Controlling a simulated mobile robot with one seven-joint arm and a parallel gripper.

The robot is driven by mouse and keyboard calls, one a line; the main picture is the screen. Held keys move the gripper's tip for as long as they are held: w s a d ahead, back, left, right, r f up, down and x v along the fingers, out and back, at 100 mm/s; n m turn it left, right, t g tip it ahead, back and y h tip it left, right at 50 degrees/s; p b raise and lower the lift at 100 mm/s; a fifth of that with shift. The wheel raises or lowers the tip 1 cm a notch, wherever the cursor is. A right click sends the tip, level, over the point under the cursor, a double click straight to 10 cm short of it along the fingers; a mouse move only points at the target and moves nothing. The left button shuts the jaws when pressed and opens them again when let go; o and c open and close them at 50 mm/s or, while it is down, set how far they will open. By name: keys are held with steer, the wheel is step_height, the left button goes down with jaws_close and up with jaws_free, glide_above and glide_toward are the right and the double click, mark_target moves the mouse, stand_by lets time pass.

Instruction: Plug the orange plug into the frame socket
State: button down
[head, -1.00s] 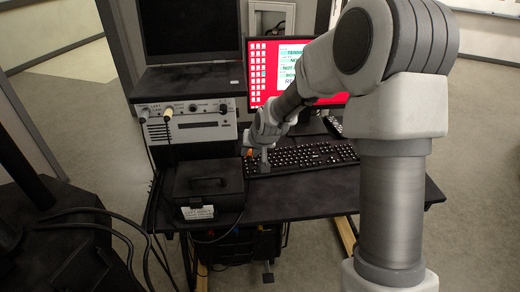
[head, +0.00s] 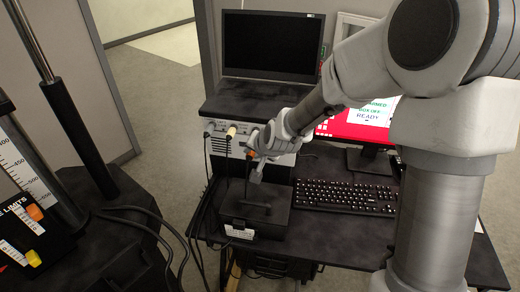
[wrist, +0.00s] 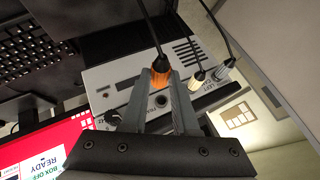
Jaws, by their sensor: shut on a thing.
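My gripper (wrist: 160,82) is shut on the orange plug (wrist: 160,68), whose black cable runs up out of the wrist view. In the head view, a small orange part of the plug (head: 251,153) shows beside my gripper, in front of the console. The light grey console (wrist: 126,75) lies beyond the fingers in the wrist view. An empty-looking round socket (wrist: 161,100) shows between the fingers. A cream plug (wrist: 197,77) and a grey plug (wrist: 222,68) sit in the console. The orange plug appears apart from the console.
A black box with a handle (head: 232,214) stands on the desk below my gripper. A monitor (head: 271,44) stands on the console's shelf. A keyboard (head: 345,195) lies at right. A dark machine with a limits panel (head: 22,228) and loose cables stands at left.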

steer(key=shift+a+r, duration=0.35)
steer(key=shift+w, duration=0.15)
steer(key=shift+w+d+p, duration=0.2)
steer(key=shift+w+p, duration=0.05)
steer(key=shift+w, duration=0.55)
steer(key=shift+w+d+p, duration=0.15)
steer(key=shift+w+p, duration=0.1)
steer(key=shift+w, duration=0.55)
steer(key=shift+w+d+p, duration=0.2)
steer(key=shift+w+p, duration=0.05)
steer(key=shift+w, duration=0.55)
steer(key=c, duration=1.4)
jaws_free()
jaws_close()
steer(key=shift+b, duration=0.35)
